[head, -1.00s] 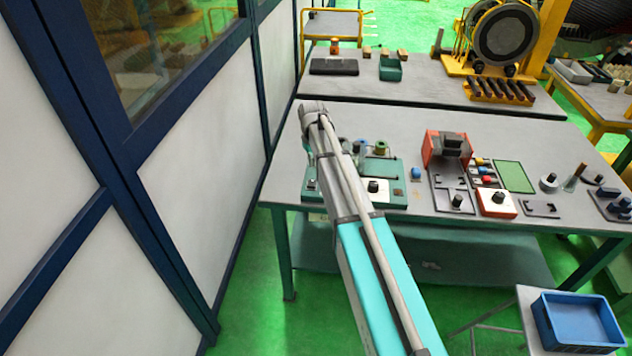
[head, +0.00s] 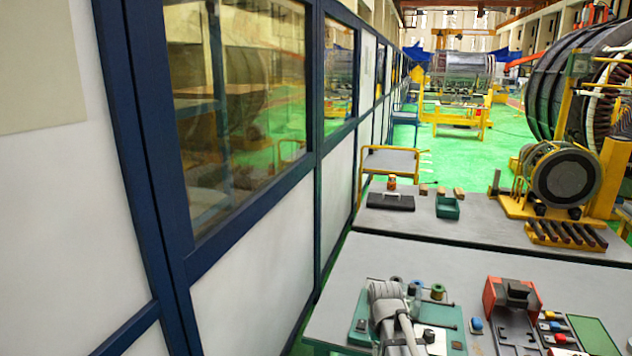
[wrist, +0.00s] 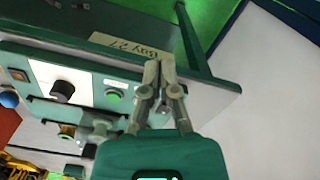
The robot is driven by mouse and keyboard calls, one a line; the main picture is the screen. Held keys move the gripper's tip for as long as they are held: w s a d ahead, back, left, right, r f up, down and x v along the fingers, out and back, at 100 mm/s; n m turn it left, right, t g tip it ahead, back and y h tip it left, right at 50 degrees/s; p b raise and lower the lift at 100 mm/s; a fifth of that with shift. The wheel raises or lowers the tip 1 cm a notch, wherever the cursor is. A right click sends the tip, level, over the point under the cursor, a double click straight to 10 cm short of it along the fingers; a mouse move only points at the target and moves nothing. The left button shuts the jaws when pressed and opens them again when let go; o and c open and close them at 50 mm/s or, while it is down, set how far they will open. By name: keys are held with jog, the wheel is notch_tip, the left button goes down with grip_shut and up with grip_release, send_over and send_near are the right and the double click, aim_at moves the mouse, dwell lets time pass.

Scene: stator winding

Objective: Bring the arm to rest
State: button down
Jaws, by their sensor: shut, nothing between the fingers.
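My gripper (wrist: 160,72) shows in the wrist view with its two fingers together and nothing between them. Behind its fingertips are the front edge of the grey workbench and a label reading "Bay 27" (wrist: 122,46). A teal panel (wrist: 25,55) with a black knob (wrist: 62,91) and a green button (wrist: 113,96) lies to the left of the fingers. In the head view my arm rises from the bottom edge over the teal panel (head: 452,316). The gripper itself cannot be made out there.
The near workbench (head: 400,262) holds a red device (head: 497,300), a green mat (head: 592,335) and spools (head: 438,291). A second bench (head: 410,222) stands behind it. A blue-framed partition wall (head: 255,250) runs along the left. Green floor (head: 455,150) is clear farther back.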

jog(key=s, duration=1)
jog(key=shift+d+m, duration=0.15)
jog(key=shift+m, duration=0.25)
